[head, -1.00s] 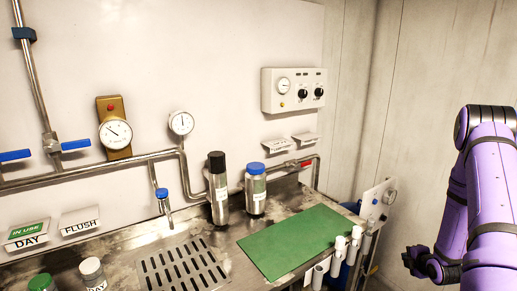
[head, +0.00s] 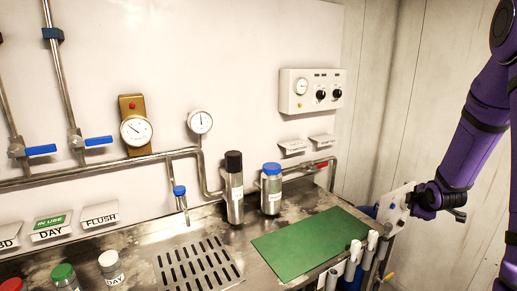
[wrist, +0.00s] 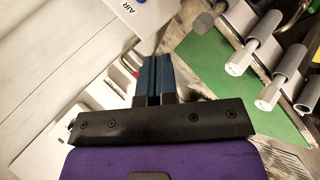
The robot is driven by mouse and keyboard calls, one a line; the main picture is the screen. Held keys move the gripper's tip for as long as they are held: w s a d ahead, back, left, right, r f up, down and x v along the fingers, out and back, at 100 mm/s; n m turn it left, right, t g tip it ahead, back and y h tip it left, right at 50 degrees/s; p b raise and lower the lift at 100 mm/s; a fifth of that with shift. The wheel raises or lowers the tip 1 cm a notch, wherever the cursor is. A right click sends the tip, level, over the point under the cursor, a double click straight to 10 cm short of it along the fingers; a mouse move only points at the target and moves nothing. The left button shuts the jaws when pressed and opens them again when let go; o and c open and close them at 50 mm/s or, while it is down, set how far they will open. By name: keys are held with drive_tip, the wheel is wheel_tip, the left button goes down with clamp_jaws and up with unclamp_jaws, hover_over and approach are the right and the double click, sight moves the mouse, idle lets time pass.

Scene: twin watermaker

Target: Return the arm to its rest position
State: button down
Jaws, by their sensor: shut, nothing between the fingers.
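My purple arm (head: 478,130) comes down from the upper right edge of the head view. Its end, with my gripper, hangs in front of the corner wall, to the right of the green mat and beside a small white panel with a gauge (head: 398,203). The fingers are hard to make out there. In the wrist view my gripper (wrist: 152,60) shows two dark blue fingers pressed together with nothing between them. The fingers point over the white panel and the edge of the green mat, apart from the white tubes.
The green mat (head: 310,243) lies on the steel counter, with white tubes (head: 354,255) at its right edge. A black-capped bottle (head: 234,190) and a blue-capped bottle (head: 271,190) stand behind it. A drain grate (head: 198,268) is at left. A control box (head: 312,92) hangs above.

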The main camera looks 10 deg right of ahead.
drive_tip(key=s+a+r+m+g, duration=0.1)
drive_tip(key=s+a+r+m, duration=0.25)
drive_tip(key=a+r, duration=0.45)
drive_tip(key=s+a+r+m, duration=0.3)
drive_tip(key=s+a+r, duration=0.3)
drive_tip(key=r, duration=0.4)
drive_tip(key=s+a+r+m+g+y, duration=0.1)
drive_tip(key=s+a+r+m, duration=0.1)
drive_tip(key=s+a, duration=0.4)
drive_tip(key=s+a+r+m+g+y, duration=0.1)
drive_tip(key=s+a, duration=0.6)
drive_tip(key=s, duration=0.7)
wheel_tip(320, 180, up, 4)
drive_tip(key=shift+s+a+f+m+g+y, duration=0.25)
drive_tip(key=shift+m+y, duration=0.35)
drive_tip(key=shift+m, duration=0.45)
drive_tip(key=shift+w, duration=0.15)
